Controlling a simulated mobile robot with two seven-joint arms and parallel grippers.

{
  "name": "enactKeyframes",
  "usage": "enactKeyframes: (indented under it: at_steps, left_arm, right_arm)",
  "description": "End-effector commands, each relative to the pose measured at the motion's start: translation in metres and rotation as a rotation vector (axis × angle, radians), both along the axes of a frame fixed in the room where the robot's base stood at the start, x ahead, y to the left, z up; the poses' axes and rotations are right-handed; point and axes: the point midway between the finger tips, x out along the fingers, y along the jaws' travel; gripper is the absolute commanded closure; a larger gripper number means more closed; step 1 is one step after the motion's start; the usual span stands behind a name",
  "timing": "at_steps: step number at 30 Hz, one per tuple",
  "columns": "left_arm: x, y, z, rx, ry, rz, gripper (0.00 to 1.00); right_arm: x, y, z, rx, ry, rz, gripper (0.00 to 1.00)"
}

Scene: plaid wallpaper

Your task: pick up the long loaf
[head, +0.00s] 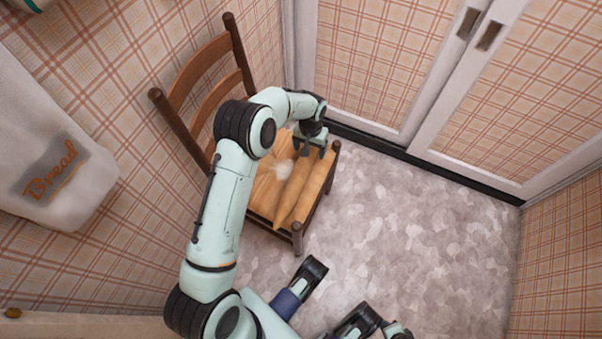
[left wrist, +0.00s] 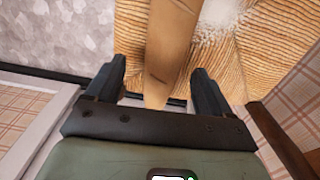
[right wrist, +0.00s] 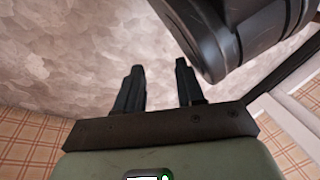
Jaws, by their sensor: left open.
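The long loaf (head: 292,194), a slim tan baguette, lies on the woven seat of a wooden chair (head: 263,207). My left gripper (head: 312,147) is over the loaf's far end, pointing down. In the left wrist view the loaf (left wrist: 172,45) runs between the two spread fingers of the left gripper (left wrist: 162,92); I cannot tell whether either finger touches it. The right wrist view shows my right gripper (right wrist: 158,88) with its fingers apart and nothing between them, over the floor.
A white powdery patch (head: 284,170) is on the seat beside the loaf. The chair's back (head: 205,78) rises at the left. A white bag marked "Bread" (head: 75,165) is at the far left. White-framed doors (head: 400,60) stand behind. The grey floor (head: 420,240) at right is clear.

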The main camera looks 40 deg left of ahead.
Motion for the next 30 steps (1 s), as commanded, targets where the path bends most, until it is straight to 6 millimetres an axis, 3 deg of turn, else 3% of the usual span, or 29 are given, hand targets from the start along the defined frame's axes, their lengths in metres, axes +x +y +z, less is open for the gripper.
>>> enactKeyframes:
  at_steps: [10, 18, 24, 25, 30]
  left_arm:
    - [-0.006, 0.005, -0.047, -0.001, 0.003, 0.0, 0.18]
    - [-0.005, 0.005, -0.05, 0.0, 0.0, 0.0, 0.18]
    - [-0.005, 0.005, -0.05, 0.0, 0.0, 0.0, 0.83]
    - [-0.005, 0.005, -0.05, 0.0, 0.0, 0.0, 0.89]
    - [-0.005, 0.005, -0.049, 0.0, 0.0, 0.0, 0.9]
  right_arm:
    - [-0.03, -0.004, -0.026, 0.005, 0.102, -0.009, 0.62]
    - [-0.034, -0.005, -0.026, 0.006, 0.114, -0.009, 0.62]
    - [-0.034, -0.005, -0.026, 0.006, 0.113, -0.009, 0.62]
    - [-0.034, -0.005, -0.026, 0.006, 0.113, -0.009, 0.62]
    - [-0.033, -0.005, -0.026, 0.006, 0.112, -0.008, 0.62]
